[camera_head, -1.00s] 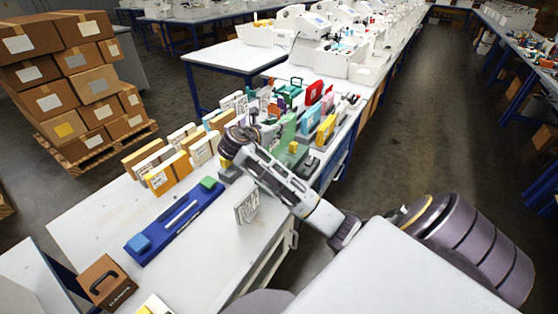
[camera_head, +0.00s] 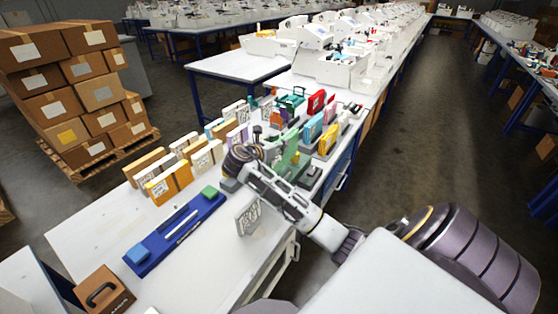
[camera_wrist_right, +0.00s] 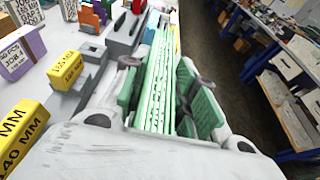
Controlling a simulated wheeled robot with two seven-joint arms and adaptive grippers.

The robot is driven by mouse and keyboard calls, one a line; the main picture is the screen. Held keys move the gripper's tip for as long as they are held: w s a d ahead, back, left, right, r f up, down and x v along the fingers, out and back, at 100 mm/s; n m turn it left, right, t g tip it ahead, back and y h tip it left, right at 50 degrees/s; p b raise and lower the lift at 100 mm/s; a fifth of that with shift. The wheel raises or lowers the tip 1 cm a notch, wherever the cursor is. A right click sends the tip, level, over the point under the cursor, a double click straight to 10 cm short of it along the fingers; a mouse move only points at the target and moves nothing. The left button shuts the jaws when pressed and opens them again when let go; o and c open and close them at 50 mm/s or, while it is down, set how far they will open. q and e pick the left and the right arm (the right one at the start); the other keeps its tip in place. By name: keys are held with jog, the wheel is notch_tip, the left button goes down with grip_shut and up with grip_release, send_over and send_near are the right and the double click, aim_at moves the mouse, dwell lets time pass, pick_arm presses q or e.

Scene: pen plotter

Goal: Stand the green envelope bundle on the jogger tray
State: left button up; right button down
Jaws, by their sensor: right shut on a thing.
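The green envelope bundle (camera_wrist_right: 156,88) stands on edge between the two green-padded fingers of my right gripper (camera_wrist_right: 165,85) in the right wrist view. The fingers are shut on its sides. In the head view the bundle (camera_head: 288,148) shows as a pale green slab just beyond my right wrist, which hides part of it and most of the gripper. I cannot tell whether its lower edge touches anything. I cannot tell for sure which thing is the jogger tray; a grey slotted fixture (camera_wrist_right: 124,42) stands just beyond the bundle. My left gripper is not in view.
Upright packs, among them an orange one (camera_head: 168,186), crowd the table's left side. A blue tray (camera_head: 176,235) lies nearer, and a grey-white patterned card (camera_head: 248,217) stands by the right edge. Yellow blocks (camera_wrist_right: 67,70) sit left of the gripper.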

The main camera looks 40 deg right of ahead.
aim_at(277, 158)
jog(key=shift+f, duration=0.85)
notch_tip(277, 158, down, 4)
jog(key=shift+r, duration=0.2)
jog(key=shift+f, duration=0.6)
jog(key=c, duration=1.4)
grip_release()
jog(key=shift+o, duration=1.3)
jog(key=shift+v, duration=0.75)
jog(key=v, duration=0.4)
jog(key=shift+a, duration=0.3)
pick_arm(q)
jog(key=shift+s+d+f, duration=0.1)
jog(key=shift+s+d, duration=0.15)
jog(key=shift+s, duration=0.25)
pick_arm(e)
jog(key=shift+v, duration=3.05)
